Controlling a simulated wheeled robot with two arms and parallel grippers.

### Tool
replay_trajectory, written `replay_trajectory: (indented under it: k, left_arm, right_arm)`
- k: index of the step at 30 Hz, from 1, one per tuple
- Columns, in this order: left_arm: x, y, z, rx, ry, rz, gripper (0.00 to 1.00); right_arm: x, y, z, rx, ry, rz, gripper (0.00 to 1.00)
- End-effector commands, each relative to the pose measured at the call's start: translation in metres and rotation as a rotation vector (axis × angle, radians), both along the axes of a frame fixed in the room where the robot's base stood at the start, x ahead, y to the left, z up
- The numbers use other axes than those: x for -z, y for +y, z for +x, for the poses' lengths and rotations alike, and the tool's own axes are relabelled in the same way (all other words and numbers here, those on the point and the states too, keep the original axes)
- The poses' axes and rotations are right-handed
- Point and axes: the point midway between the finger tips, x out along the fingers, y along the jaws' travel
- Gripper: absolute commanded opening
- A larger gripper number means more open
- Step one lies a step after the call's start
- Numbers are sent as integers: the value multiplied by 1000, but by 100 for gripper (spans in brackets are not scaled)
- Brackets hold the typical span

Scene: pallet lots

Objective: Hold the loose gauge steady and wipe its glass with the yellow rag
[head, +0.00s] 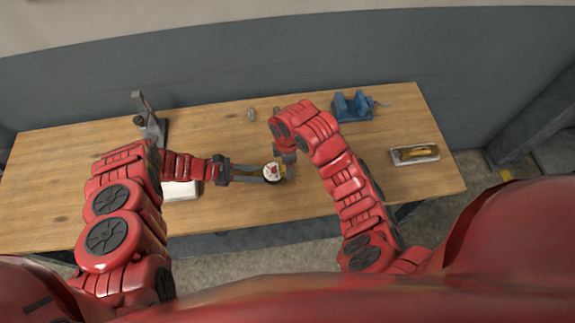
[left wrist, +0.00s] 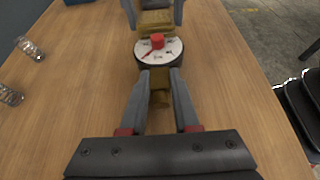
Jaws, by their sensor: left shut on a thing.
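The loose gauge (head: 272,174) is round with a white dial and dark rim, near the front middle of the bench. In the left wrist view the gauge (left wrist: 147,50) has a red piece on its face and a brass stem below. My left gripper (left wrist: 158,84) is shut on that stem. The yellow rag (left wrist: 155,21) is a folded mustard pad just beyond the dial. My right gripper (left wrist: 154,10) has a finger on each side of it and appears shut on it. Whether the rag touches the glass is unclear. In the head view, my right arm partly hides its gripper (head: 286,157).
A blue vise (head: 352,107) stands at the back right. A tray (head: 399,155) with a yellow-brown thing lies at the right. A grey stand (head: 153,128) is at the back left, a small clear jar (head: 251,115) at the back. A white thing (head: 181,190) lies under my left arm.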

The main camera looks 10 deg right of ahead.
Motion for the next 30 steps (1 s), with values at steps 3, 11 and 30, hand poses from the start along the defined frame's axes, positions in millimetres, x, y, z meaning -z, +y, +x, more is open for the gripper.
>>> replay_trajectory:
  k: [3, 11, 30]
  left_arm:
    - [1, 0, 0, 0, 0, 2, 0]
    - [0, 0, 0, 0, 0, 1, 0]
    - [0, 0, 0, -1, 0, 1, 0]
  right_arm:
    - [0, 0, 6, 1, 0, 1, 23]
    - [1, 0, 8, 1, 0, 0, 23]
    - [0, 0, -9, 1, -1, 1, 23]
